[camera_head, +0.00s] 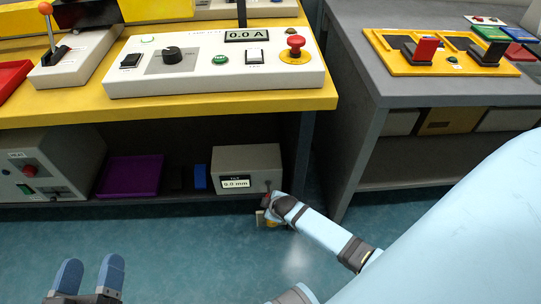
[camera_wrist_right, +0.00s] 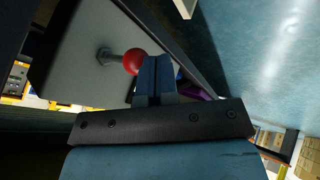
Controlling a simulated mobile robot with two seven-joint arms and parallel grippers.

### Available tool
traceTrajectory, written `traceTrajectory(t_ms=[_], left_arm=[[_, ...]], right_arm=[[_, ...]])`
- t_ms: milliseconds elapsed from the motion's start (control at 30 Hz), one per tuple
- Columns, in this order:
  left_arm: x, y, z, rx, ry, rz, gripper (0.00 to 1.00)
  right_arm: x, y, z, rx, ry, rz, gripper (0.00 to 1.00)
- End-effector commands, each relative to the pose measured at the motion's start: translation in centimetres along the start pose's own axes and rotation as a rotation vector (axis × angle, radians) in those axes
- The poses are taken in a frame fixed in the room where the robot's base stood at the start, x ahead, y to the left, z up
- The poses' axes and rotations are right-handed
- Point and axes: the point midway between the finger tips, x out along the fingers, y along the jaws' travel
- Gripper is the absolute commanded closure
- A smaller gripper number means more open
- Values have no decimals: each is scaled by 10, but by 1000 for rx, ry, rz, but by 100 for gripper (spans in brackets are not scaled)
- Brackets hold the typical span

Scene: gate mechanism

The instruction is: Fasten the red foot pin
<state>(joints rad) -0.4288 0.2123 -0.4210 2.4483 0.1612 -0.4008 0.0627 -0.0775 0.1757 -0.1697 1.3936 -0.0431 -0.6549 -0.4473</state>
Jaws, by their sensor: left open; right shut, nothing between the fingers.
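The red foot pin (camera_wrist_right: 133,62) shows in the right wrist view as a red ball knob on a short metal stem. The stem sticks out of the face of a grey box (camera_wrist_right: 90,50). In the head view this box (camera_head: 262,160) stands under the yellow-topped bench and has a display reading 0.0 mm. My right gripper (camera_wrist_right: 157,62) is shut and empty, its blue fingertips right beside the red ball; whether they touch it I cannot tell. My left gripper (camera_head: 91,264) is open and empty at the lower left of the head view, away from the box.
The yellow bench top (camera_head: 215,105) with its control panel (camera_head: 200,82) overhangs the low shelf. A purple tray (camera_head: 130,176) and a blue block (camera_head: 200,177) are left of the grey box. A grey table (camera_head: 350,40) stands at the right. The floor (camera_head: 180,245) in front is clear.

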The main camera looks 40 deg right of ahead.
Motion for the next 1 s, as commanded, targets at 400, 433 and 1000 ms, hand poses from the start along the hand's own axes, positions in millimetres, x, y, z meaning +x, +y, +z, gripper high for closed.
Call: traceTrajectory(t_ms=[400, 433, 1000], left_arm=[[0, 1, -6, 1, 6, 0, 31], [0, 1, -9, 2, 14, -1, 31], [-2, 3, -13, -4, 44, -7, 31]], right_arm=[[4, 10, -4, -2, 1, 2, 100], [6, 14, -4, -3, 0, 2, 100], [16, 27, -5, 0, 0, 3, 100]])
